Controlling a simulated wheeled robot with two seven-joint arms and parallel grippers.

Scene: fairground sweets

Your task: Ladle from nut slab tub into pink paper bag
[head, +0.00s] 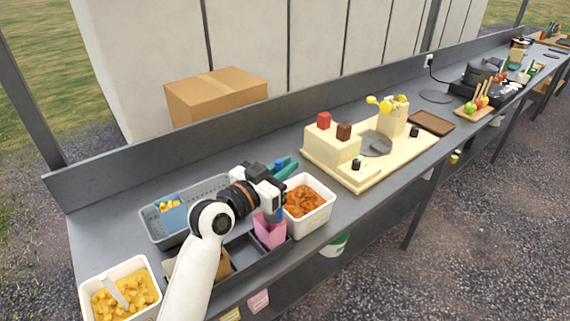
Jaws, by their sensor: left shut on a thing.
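The tub of brown-orange chunks, which I take for the nut slab tub (327,206), is white and stands right of my left gripper. The pink paper bag (270,233) stands upright in a dark divided tray, just below and left of that tub. My left gripper (279,204) is above the bag, at the tub's left edge. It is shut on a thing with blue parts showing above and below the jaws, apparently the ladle. The ladle's bowl is hidden or too small to make out. My right gripper is out of view.
A white tub of yellow chunks (93,282) with a scoop in it stands at the lower left. A grey basket (156,231) holds a blue bag. A cream board with blocks (375,177) lies to the right. A cardboard box (215,97) is behind the counter.

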